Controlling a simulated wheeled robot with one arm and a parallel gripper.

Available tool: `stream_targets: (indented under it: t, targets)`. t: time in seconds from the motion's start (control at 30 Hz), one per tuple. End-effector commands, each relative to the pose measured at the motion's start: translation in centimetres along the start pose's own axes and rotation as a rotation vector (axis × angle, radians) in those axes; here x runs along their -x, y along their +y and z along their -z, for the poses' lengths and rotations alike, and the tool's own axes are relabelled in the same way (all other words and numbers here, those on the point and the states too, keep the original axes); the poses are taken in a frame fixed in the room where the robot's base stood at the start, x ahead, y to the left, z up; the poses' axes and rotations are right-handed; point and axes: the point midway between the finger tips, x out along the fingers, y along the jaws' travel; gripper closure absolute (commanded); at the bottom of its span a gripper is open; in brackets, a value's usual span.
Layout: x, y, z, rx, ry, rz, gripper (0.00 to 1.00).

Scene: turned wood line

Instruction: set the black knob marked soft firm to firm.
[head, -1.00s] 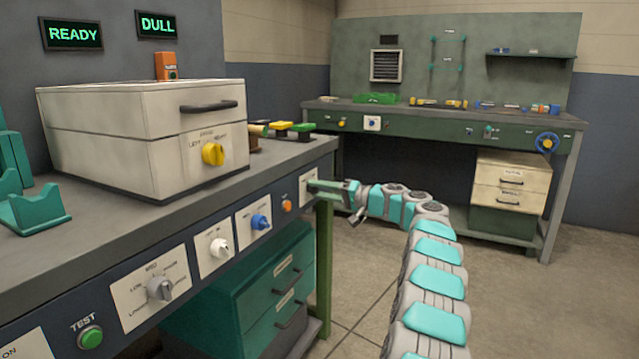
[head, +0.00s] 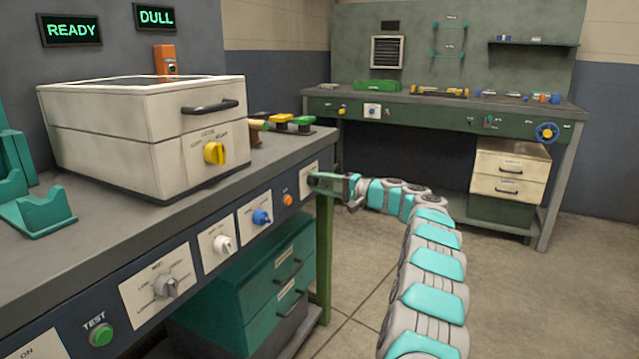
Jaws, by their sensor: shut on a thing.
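My gripper (head: 318,180) reaches in from the right to the white plate (head: 308,170) at the far right end of the near bench's front panel. Its fingers are at the plate, shut on the black knob there. The knob is hidden by the fingers, so I cannot read where it points. The soft and firm marks are too small to read.
An orange button (head: 287,200), a blue knob (head: 261,217), a white knob (head: 222,244) and a grey knob (head: 167,286) sit left along the panel. A white box with a yellow knob (head: 214,153) stands on the bench. Open floor lies to the right.

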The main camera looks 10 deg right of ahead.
Motion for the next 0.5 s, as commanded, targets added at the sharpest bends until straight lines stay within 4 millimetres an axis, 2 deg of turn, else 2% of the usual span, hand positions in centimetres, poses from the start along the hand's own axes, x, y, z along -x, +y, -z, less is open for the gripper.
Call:
stream_targets:
  t: [0.13,0.17,0.4,0.5]
  targets:
    - [0.05,0.04,0.09,-0.001,0.003,0.000,1.00]
    - [0.05,0.04,0.09,-0.001,0.003,0.000,0.54]
    - [0.03,0.03,0.05,0.000,0.002,0.000,0.27]
    - [0.02,0.02,0.04,0.000,0.001,0.000,0.26]
